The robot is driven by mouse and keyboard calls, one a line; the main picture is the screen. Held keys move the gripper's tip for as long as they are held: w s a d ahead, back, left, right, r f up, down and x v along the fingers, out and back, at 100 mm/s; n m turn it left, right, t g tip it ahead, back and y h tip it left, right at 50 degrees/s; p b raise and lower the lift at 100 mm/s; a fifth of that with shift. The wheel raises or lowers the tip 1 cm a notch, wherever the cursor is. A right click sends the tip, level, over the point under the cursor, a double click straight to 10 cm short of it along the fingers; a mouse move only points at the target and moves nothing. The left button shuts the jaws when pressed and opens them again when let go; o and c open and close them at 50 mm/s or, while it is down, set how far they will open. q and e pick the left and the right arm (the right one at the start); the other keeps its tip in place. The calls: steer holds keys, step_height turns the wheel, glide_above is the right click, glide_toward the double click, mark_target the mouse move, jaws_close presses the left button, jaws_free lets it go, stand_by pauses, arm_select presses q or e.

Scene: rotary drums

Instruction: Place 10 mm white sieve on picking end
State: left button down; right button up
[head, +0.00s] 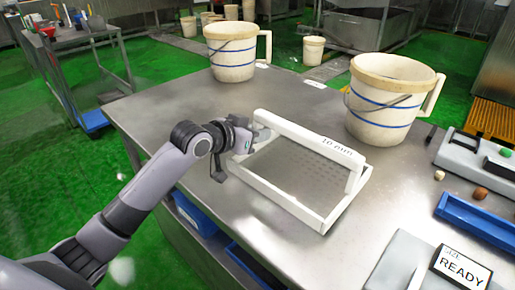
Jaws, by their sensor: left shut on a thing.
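The 10 mm white sieve (291,201) is a white square frame with a fine mesh and a raised white handle bar marked "10 mm". It is at the middle of the steel table (187,97), tilted a little in the picture; I cannot tell whether it touches the table. My left gripper (254,136) is shut on the sieve at the left end of its handle bar. The fingertips are partly hidden by the wrist. No place marked as a picking end can be made out. My right gripper is not in view.
Two cream buckets with blue bands stand on the table, one at the back (232,55) and one at the right (383,105). A blue tray (478,219), a grey sorter with small pieces and a "READY" sign (460,268) are at the right. The table's left part is clear.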

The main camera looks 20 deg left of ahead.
mark_target(262, 147)
arm_select(q)
steer(key=shift+f, duration=2.25)
steer(key=c, duration=1)
jaws_free()
steer(key=shift+f, duration=0.1)
steer(key=shift+c, duration=0.2)
steer(key=shift+s, duration=0.1)
steer(key=v, duration=1.2)
